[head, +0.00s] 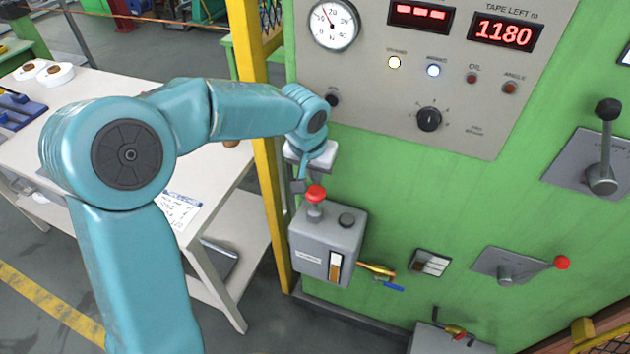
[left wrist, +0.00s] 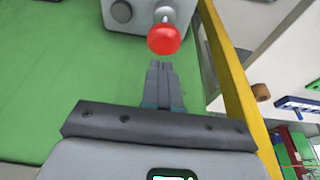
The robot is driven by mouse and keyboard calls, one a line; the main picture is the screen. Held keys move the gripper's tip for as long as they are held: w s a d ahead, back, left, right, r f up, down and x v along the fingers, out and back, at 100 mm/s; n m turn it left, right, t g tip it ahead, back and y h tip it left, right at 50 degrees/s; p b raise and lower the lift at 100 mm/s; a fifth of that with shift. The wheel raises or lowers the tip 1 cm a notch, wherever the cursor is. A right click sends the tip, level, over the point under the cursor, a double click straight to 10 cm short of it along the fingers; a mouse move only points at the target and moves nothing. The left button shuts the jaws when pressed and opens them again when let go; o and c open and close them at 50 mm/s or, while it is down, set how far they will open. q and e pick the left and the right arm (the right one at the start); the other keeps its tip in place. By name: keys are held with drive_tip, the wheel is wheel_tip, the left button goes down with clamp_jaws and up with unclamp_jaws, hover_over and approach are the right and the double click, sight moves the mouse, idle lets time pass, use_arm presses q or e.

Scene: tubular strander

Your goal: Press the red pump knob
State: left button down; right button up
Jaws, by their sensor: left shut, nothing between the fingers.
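The red pump knob (head: 316,193) stands on top of a grey pump box (head: 314,255) fixed to the green machine. In the left wrist view the red knob (left wrist: 164,39) is at the top centre, just beyond my fingertips. My left gripper (head: 302,176) is shut and empty, pointing down just above and slightly left of the knob in the head view. It also shows in the left wrist view (left wrist: 160,66), with a small gap in the picture between the tips and the knob. I cannot tell whether they touch. My right gripper is not in view.
A yellow post (head: 265,170) stands close left of the pump box. A white table (head: 215,195) is left of it. A brass valve with a blue handle (head: 380,273) sticks out right of the box. A control panel (head: 400,100) is above. A red-tipped lever (head: 530,268) is farther right.

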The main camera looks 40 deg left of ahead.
sight(314, 195)
use_arm(q)
drive_tip(key=shift+f, duration=1.85)
drive_tip(key=shift+s, duration=0.1)
wheel_tip(314, 195, down, 4)
drive_tip(key=b, duration=0.4)
drive_tip(key=shift+f, duration=0.2)
drive_tip(key=shift+s+r, duration=0.1)
drive_tip(key=shift+r, duration=0.05)
